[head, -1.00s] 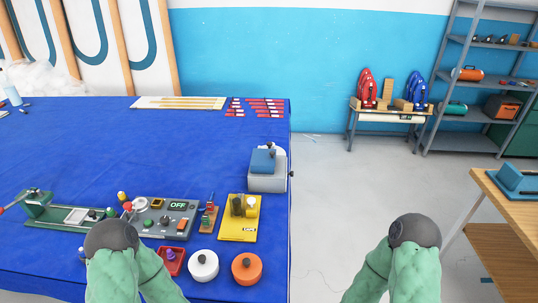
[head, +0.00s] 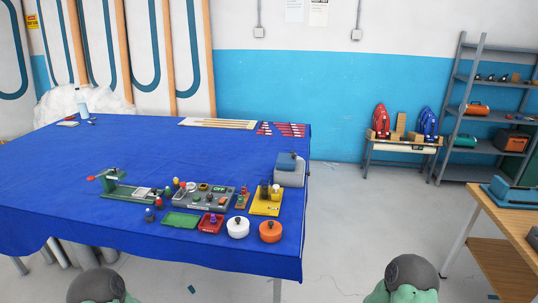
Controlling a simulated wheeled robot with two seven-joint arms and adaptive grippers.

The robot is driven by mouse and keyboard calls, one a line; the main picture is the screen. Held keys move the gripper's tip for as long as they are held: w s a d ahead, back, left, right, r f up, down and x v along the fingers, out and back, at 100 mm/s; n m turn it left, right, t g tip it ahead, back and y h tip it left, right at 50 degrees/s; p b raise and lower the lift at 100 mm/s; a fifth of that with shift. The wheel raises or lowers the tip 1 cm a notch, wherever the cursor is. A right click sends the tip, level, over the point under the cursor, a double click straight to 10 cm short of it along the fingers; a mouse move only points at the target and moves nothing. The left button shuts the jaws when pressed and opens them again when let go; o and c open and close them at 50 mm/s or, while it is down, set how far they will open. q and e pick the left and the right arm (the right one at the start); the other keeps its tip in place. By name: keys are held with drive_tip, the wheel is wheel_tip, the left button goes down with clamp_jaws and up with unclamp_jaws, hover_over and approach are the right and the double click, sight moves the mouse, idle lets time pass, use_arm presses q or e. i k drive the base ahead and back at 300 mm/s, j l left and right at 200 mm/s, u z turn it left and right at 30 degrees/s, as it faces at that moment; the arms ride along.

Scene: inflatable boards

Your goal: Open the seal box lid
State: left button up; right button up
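Several containers stand on the blue-covered table (head: 130,200). A grey box with a blue top (head: 288,168) sits at the right edge, and its top appears closed. A white round pot (head: 238,228) and an orange round pot (head: 271,232), each with a dark knob, stand near the front right corner. A small red tray (head: 210,224) is beside the white pot. I cannot tell for sure which one is the seal box. Parts of my two arms show at the bottom edge, away from the table objects. Neither gripper shows.
A grey control panel (head: 204,196), a green clamp fixture (head: 120,187), a green tray (head: 181,220) and a yellow plate (head: 266,207) crowd the table's front. A wooden bench (head: 508,216) stands at right.

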sight(284, 158)
drive_tip(key=i+l+u, duration=0.15)
drive_tip(key=u, duration=0.3)
drive_tip(key=l+u, duration=0.4)
drive_tip(key=i+l+u, duration=0.15)
drive_tip(key=u, duration=0.3)
drive_tip(key=k+l, duration=0.05)
